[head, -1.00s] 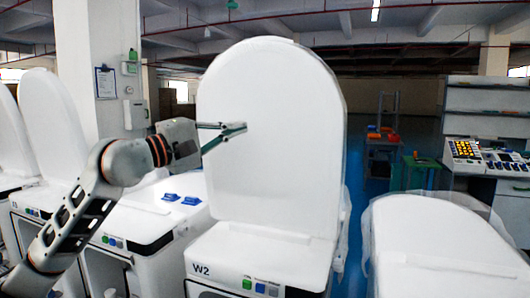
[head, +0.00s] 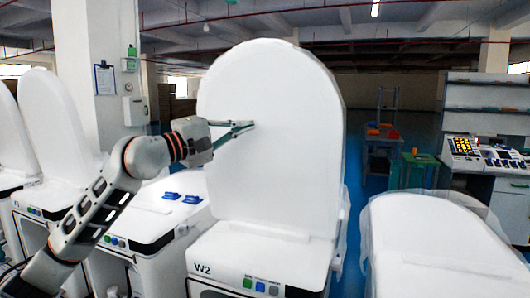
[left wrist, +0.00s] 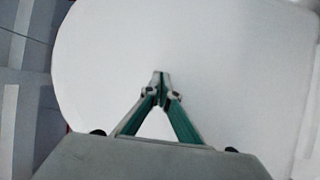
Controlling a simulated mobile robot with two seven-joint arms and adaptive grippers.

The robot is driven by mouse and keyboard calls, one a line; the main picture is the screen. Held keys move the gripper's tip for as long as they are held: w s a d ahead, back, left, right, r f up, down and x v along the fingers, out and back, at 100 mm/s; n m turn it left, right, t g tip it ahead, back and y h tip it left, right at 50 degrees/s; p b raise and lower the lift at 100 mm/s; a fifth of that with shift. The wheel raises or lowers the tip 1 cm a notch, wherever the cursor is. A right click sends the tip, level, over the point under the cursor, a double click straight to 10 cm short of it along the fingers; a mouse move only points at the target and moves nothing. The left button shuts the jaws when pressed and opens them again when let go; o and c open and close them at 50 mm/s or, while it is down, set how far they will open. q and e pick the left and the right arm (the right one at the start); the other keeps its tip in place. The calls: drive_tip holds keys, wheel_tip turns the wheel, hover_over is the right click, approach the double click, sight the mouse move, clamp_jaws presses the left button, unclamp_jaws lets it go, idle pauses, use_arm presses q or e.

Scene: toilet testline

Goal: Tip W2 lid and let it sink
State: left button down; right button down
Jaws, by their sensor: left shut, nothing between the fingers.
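The W2 lid (head: 275,165) is a tall white panel with a rounded top. It stands upright at the back of the white W2 toilet unit (head: 225,268), whose front carries the W2 label and small coloured buttons. My left gripper (head: 252,125) is shut and empty, its tips in front of the lid's face, left of its middle. In the left wrist view the gripper's tips (left wrist: 160,74) meet in front of the white lid (left wrist: 225,65), which fills most of the picture. I cannot tell whether the tips touch it. My right gripper is not in view.
A neighbouring unit with blue parts (head: 172,196) stands to the left, with more raised white lids (head: 52,120) at far left. A lowered white lid (head: 435,232) is at right.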

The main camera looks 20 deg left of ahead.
use_arm(q)
drive_tip(key=w+r+p, duration=0.1)
drive_tip(key=w+p, duration=0.2)
drive_tip(key=w, duration=0.3)
drive_tip(key=shift+w+a, duration=0.15)
idle(0.8)
idle(0.6)
idle(2.3)
